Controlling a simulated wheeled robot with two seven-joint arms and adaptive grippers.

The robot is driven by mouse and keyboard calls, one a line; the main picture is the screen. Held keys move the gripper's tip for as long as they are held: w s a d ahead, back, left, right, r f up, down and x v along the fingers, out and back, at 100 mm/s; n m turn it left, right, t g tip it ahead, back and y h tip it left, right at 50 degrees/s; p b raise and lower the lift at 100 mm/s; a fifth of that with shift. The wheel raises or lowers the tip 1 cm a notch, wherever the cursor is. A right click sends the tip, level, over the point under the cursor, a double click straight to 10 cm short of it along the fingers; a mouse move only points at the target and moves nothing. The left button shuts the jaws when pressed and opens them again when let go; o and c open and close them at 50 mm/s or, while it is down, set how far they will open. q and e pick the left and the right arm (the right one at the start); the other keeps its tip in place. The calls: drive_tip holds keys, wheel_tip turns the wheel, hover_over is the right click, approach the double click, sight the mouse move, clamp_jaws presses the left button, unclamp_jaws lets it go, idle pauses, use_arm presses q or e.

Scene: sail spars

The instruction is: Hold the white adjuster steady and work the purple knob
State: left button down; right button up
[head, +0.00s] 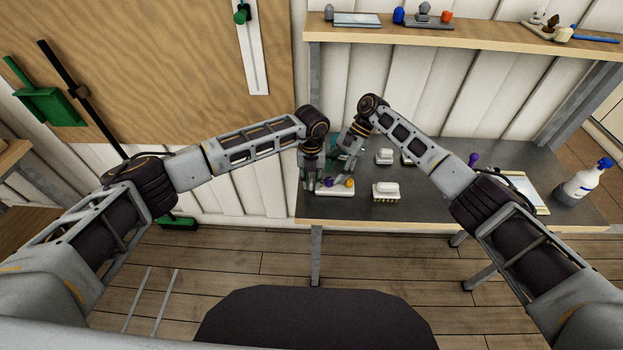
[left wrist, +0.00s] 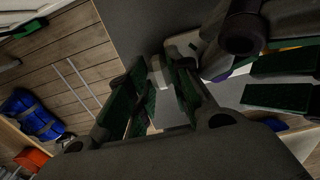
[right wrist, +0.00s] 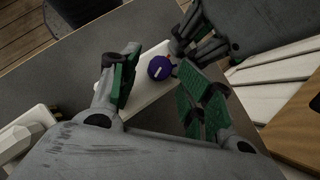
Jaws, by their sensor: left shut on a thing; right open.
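The white adjuster (head: 335,190) lies on the grey bench near its left front edge. It carries a purple knob (head: 328,182), and a yellow-orange knob (head: 349,183) shows beside it. My left gripper (head: 311,182) is shut on the white adjuster's end; in the left wrist view the white body (left wrist: 157,72) shows between its green-padded fingers. My right gripper (head: 338,162) is open above the adjuster. In the right wrist view its spread fingers (right wrist: 163,88) stand either side of the purple knob (right wrist: 159,67), seemingly not touching it. The exact left fingertip contact is partly hidden.
White blocks (head: 384,156) and a white brush-like piece (head: 386,192) stand on the bench to the right. A spray bottle (head: 584,183) stands at the far right. A shelf (head: 440,42) runs above. Bare bench lies right of the brush-like piece.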

drive_tip(key=v, duration=1)
drive_tip(key=shift+d+r, duration=0.2)
drive_tip(key=shift+c, duration=1)
drive_tip(key=shift+s, duration=0.1)
drive_tip(key=shift+f, duration=0.15)
